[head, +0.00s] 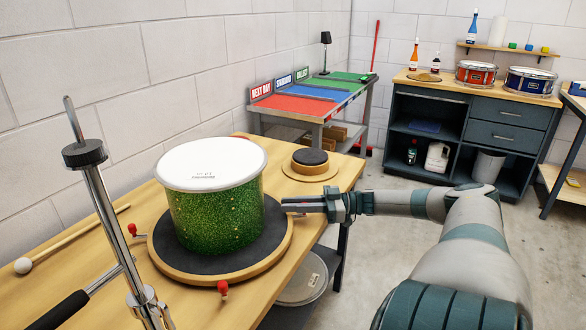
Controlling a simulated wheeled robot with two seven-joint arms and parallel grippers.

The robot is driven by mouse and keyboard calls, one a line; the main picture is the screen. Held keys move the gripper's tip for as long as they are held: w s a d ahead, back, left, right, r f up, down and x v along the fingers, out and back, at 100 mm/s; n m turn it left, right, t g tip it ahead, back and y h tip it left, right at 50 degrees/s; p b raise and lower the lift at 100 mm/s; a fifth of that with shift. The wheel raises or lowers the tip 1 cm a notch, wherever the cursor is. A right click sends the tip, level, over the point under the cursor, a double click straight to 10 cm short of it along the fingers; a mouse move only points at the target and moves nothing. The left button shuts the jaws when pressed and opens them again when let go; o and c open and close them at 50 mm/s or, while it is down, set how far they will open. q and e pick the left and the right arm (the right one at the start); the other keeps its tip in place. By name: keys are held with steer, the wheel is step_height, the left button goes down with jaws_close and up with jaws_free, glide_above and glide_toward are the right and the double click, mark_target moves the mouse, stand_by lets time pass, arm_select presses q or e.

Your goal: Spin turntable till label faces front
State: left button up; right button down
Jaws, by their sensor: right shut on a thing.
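A green sparkle drum (215,218) with a white head (212,160) stands upright on a round turntable (178,273) with a dark top and wooden rim. Small dark print (203,178) shows on the head; no label shows on the visible side of the shell. Red-knobbed handles stick out from the turntable at the left (132,229) and front (222,288). My right gripper (291,206) is at the turntable's right edge, shut on a handle there that its fingers hide. My left gripper is out of view.
A metal stand (110,210) rises at the front left of the wooden bench, near a mallet (24,265). A small round wooden stand (310,165) sits behind the drum. A table with red, blue and green mats (310,95) and a dark cabinet (470,130) stand farther back.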

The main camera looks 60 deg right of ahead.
steer(key=shift+a, duration=0.1)
steer(key=c, duration=1.8)
jaws_free()
steer(key=shift+o, duration=0.7)
steer(key=shift+w, duration=0.1)
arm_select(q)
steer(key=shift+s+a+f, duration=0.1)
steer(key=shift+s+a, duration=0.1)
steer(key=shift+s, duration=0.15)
arm_select(e)
steer(key=v, duration=1.7)
steer(key=shift+c, duration=0.7)
